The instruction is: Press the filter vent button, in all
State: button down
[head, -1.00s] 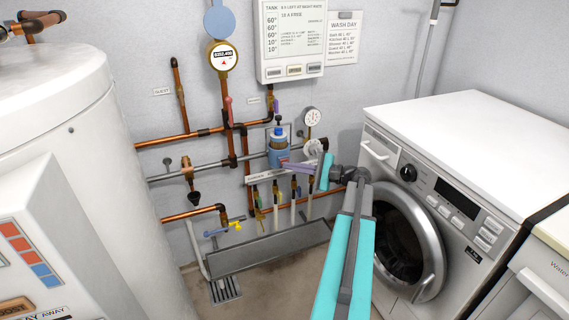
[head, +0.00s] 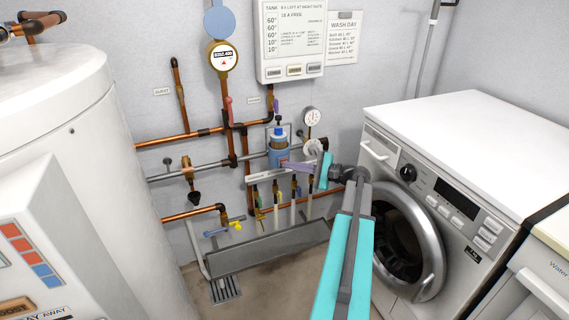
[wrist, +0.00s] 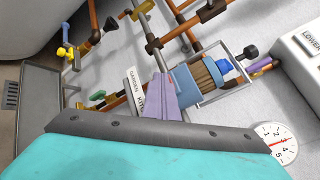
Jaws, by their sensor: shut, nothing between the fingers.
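The filter (head: 279,158) is on the back wall, with a ribbed brown body, blue collars and a metal bracket. A bright blue cap (head: 279,132) sits on its top; it also shows in the wrist view (wrist: 226,67). A black knob (head: 278,119) stands just above the cap, at the bracket's end in the wrist view (wrist: 251,52). I cannot tell which of these is the vent button. My gripper (head: 286,164) is shut, with lilac fingers and nothing held. In the wrist view the fingers (wrist: 161,82) overlap the filter's lower end; contact cannot be judged.
A white control box (head: 290,45) hangs above. A grey trough (head: 268,247) lies below. A washing machine (head: 455,190) stands right and a white tank (head: 60,130) left.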

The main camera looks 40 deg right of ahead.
jog(key=shift+s+a, duration=0.3)
jog(key=shift+s, duration=0.45)
jog(key=s, duration=0.1)
jog(key=s+a, duration=0.1)
jog(key=s, duration=0.1)
jog(key=s+a+p, duration=0.1)
jog(key=shift+s, duration=0.3)
dwell(0.5)
dwell(0.6)
